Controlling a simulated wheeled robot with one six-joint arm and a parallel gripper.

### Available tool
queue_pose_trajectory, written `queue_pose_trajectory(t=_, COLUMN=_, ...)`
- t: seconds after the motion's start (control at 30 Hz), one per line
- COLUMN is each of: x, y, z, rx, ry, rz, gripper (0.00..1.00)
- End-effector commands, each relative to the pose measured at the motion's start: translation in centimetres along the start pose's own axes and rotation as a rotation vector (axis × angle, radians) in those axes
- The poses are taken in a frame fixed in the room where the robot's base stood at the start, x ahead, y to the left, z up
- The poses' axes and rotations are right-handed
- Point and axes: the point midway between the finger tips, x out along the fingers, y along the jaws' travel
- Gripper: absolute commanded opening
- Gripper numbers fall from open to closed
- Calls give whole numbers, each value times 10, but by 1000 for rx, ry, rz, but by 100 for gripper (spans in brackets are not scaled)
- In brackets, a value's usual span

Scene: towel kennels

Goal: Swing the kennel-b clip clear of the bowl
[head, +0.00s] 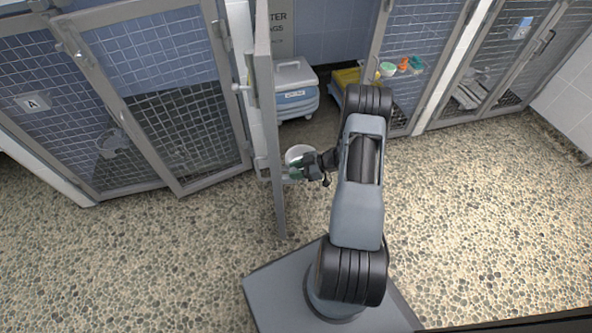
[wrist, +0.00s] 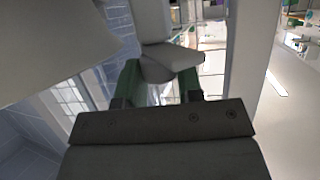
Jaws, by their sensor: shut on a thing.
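My gripper (head: 300,172) is at the open kennel gate (head: 266,110), low beside its right face. In the wrist view its two green fingers (wrist: 160,80) are closed around a pale grey part (wrist: 166,62), which looks like the clip; a straight grey piece rises above it. A round white bowl (head: 299,153) shows just behind the fingers in the head view, partly covered by them. Whether the clip touches the bowl cannot be told. The clip itself is hidden by my gripper in the head view.
A blue-grey lidded bin (head: 294,90) stands inside the open kennel, with a yellow container (head: 347,77) to its right. The gate labelled A (head: 32,103) is at the left. Another mesh gate (head: 490,60) is at the right. The pebbled floor (head: 480,220) is clear in front.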

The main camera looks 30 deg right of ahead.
Motion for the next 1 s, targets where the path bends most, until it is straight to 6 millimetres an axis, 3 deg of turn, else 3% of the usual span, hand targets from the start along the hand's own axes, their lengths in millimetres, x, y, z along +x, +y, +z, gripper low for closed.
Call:
queue_pose_trajectory(t=0.6, x=0, y=1, z=0, rx=-52, ry=0, rz=-127, gripper=10)
queue_pose_trajectory(t=0.63, x=0, y=1, z=0, rx=-52, ry=0, rz=-127, gripper=35)
queue_pose_trajectory(t=0.87, x=0, y=1, z=0, rx=-52, ry=0, rz=-126, gripper=57)
queue_pose_trajectory(t=1.0, x=0, y=1, z=0, rx=-52, ry=0, rz=-125, gripper=58)
